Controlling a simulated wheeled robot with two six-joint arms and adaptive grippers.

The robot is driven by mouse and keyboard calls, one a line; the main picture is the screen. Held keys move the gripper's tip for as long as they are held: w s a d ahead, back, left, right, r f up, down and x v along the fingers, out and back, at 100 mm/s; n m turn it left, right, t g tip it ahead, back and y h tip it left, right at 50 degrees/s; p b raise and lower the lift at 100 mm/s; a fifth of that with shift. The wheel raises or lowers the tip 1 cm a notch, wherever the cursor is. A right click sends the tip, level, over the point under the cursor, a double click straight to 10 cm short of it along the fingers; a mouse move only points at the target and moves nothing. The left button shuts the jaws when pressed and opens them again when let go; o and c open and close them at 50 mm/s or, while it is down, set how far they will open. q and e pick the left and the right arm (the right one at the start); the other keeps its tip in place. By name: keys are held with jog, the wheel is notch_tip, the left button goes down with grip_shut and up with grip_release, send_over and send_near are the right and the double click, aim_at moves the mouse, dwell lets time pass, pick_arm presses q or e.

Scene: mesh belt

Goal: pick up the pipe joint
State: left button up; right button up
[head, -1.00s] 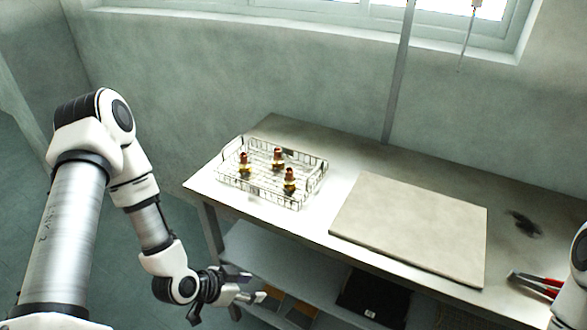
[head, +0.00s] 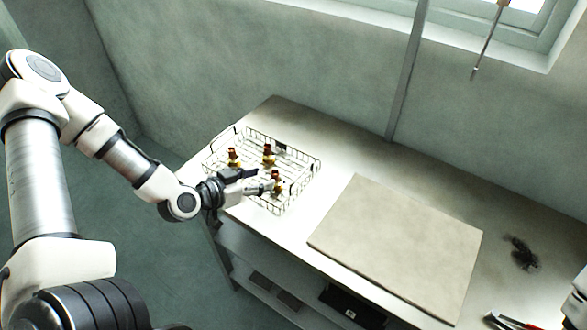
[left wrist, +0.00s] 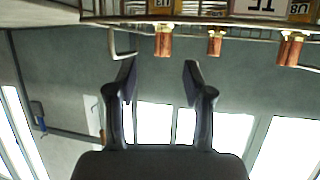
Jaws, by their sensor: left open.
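Three copper-and-brass pipe joints stand in a wire basket (head: 290,204). One is at the left (head: 233,157), one at the back (head: 268,155) and one at the front right (head: 277,184). In the left wrist view, which is upside down, their copper ends show at the top: one (left wrist: 163,42), a second (left wrist: 215,42) and a third (left wrist: 291,48). My left gripper (head: 260,181) is open and empty at the basket's front side, its fingers close to the front-right joint in the picture. Its open fingers also show in the left wrist view (left wrist: 160,72).
The basket stands at the left end of a table (head: 330,170). A flat beige board (head: 400,245) lies right of it. A dark smudge (head: 522,253) and a red-handled tool (head: 500,320) are farther right. A lower shelf (head: 270,275) runs underneath.

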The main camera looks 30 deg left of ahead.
aim_at(272, 174)
pick_arm(q)
jog(key=shift+w+f+b, duration=0.2)
jog(key=shift+f+b, duration=0.05)
jog(key=shift+b, duration=0.2)
jog(key=x, duration=0.6)
jog(key=shift+a+r, duration=0.1)
jog(key=shift+s, duration=0.1)
jog(key=shift+a, duration=0.1)
jog(key=shift+c, duration=1.4)
grip_shut()
